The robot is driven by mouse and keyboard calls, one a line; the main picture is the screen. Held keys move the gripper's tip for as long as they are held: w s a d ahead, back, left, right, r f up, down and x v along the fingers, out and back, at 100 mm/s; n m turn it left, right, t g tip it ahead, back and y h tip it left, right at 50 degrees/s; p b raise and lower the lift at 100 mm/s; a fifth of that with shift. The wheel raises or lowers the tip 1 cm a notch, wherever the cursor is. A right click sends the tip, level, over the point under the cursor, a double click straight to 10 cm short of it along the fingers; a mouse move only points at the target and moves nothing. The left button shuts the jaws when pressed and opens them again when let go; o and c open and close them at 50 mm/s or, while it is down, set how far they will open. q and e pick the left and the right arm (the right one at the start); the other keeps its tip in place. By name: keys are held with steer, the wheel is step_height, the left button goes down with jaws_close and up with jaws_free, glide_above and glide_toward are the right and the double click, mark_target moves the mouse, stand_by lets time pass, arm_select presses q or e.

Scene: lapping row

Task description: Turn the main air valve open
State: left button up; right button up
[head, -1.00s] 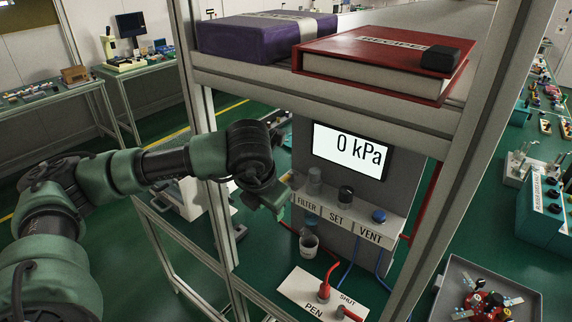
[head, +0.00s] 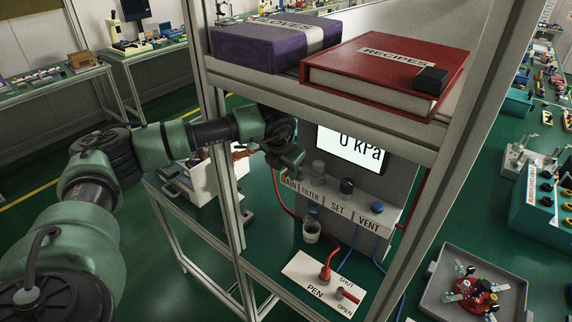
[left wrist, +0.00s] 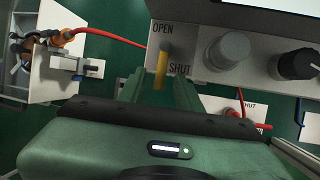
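The main air valve shows in the left wrist view as a yellow lever (left wrist: 160,78) on a white panel, with OPEN printed at its upper left and SHUT at its lower right. The lever points down in that picture, beside SHUT. My left gripper (left wrist: 161,88) is open, one green finger on each side of the lever; contact is not clear. In the head view my left gripper (head: 291,162) is at the left end of the panel, above the MAIN label (head: 289,179), and hides the lever. The display (head: 350,150) reads 0 kPa. My right gripper is not in view.
Right of the valve are the filter knob (left wrist: 226,49), the dark set knob (head: 346,186) and the blue vent button (head: 377,207). A shelf with a purple box (head: 262,45) and a red recipes binder (head: 385,70) overhangs. A frame post (head: 222,150) stands close to my arm.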

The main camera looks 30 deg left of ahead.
arm_select(q)
steer(key=shift+f, duration=0.1)
jaws_close()
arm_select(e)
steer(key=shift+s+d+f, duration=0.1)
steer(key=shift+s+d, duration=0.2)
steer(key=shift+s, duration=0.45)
arm_select(q)
steer(key=shift+a+f+m+b, duration=0.25)
steer(key=shift+m+b, duration=0.25)
steer(key=shift+b, duration=0.4)
steer(key=shift+a+r+m+h+b, duration=0.1)
steer(key=shift+a+m+h+b, duration=0.2)
steer(key=shift+m+h+b, duration=0.25)
steer(key=shift+a+r+m, duration=0.1)
steer(key=shift+r+m, duration=0.1)
steer(key=shift+m, duration=0.25)
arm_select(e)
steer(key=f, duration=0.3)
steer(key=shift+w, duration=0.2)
